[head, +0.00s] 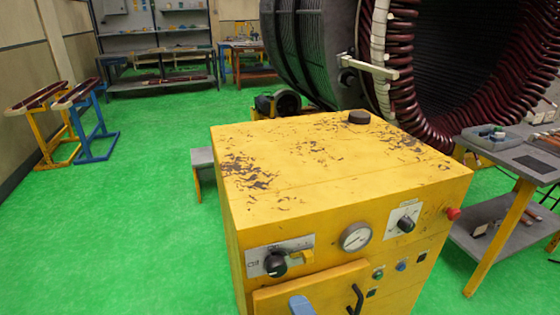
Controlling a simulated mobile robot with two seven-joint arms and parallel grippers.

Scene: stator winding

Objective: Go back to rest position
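Neither of my grippers shows in the head view, and no part of my arms is clearly visible. A yellow machine cabinet (330,170) with worn, dark-flecked paint stands right in front of me. Its front panel carries a round gauge (355,237), a black rotary knob (275,264) at the left and another knob (406,224) at the right. A red button (453,213) sits at its right edge. A small dark round cap (359,117) is on its top. A light blue rounded piece (301,305) shows at the bottom edge; I cannot tell what it belongs to.
A large stator (400,50) with dark red windings stands behind the cabinet. A grey worktable (520,165) with tools is close on the right. Yellow and blue stands (90,125) are at the left, with shelves (160,60) at the back. The green floor (130,230) at left is clear.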

